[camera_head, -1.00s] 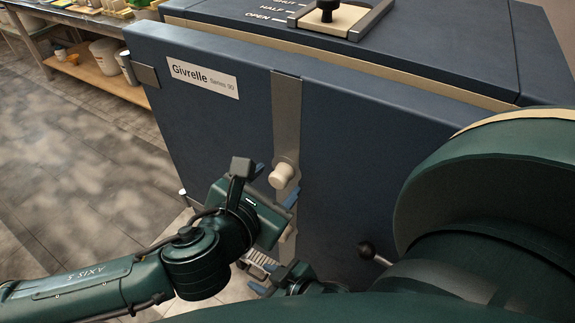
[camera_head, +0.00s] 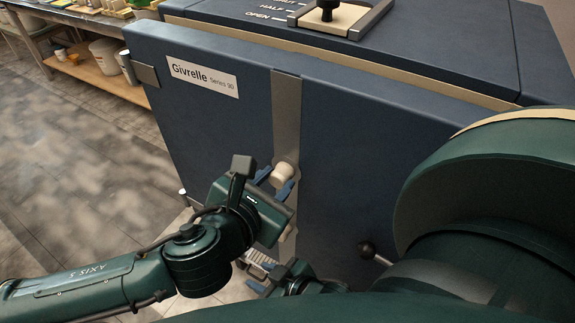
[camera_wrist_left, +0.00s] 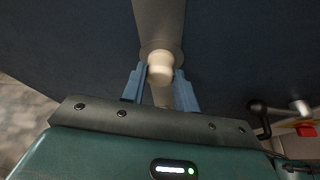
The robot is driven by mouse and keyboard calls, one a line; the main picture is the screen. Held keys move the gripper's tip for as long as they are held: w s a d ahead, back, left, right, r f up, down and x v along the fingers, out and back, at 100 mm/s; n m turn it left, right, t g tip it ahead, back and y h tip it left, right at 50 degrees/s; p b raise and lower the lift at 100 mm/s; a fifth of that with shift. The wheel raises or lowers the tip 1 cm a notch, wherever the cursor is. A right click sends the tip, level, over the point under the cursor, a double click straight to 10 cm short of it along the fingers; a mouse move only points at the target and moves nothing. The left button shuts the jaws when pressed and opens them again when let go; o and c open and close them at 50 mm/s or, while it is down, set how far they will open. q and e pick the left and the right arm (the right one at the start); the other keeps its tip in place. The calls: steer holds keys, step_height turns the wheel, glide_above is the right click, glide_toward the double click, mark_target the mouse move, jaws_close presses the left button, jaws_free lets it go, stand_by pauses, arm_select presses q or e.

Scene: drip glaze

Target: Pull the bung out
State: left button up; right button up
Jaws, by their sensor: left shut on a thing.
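The cream bung (camera_head: 283,172) sits at the grey vertical strip on the front of the blue cabinet (camera_head: 350,150), and it also shows in the left wrist view (camera_wrist_left: 160,68). My left gripper (camera_head: 275,181) has one blue finger on each side of the bung and is shut on it. In the left wrist view the bung's pale round end shows between the fingertips. How deep the bung sits cannot be told. My right gripper (camera_head: 264,284) is low in front of the cabinet, partly hidden, and whether it is open cannot be told.
A black-knobbed lever (camera_head: 366,249) juts from the cabinet front, right of the bung. A sliding handle (camera_head: 327,10) with position labels is on top. A bench with a wooden shelf (camera_head: 95,72) stands at the back left. The floor at left is clear.

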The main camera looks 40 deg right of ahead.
arm_select(q)
steer(key=shift+s+a, duration=0.2)
steer(key=shift+a, duration=0.3)
jaws_close()
steer(key=shift+s+a, duration=0.15)
steer(key=shift+a, duration=0.1)
steer(key=shift+a+p, duration=0.2)
steer(key=shift+p, duration=0.1)
steer(key=shift+s+a, duration=0.1)
steer(key=shift+a, duration=0.05)
stand_by(0.5)
steer(key=shift+s+a+p, duration=0.35)
steer(key=shift+a+p, duration=0.05)
steer(key=shift+a, duration=0.4)
steer(key=shift+s+a, duration=0.2)
steer(key=shift+a, duration=0.2)
steer(key=shift+a, duration=0.15)
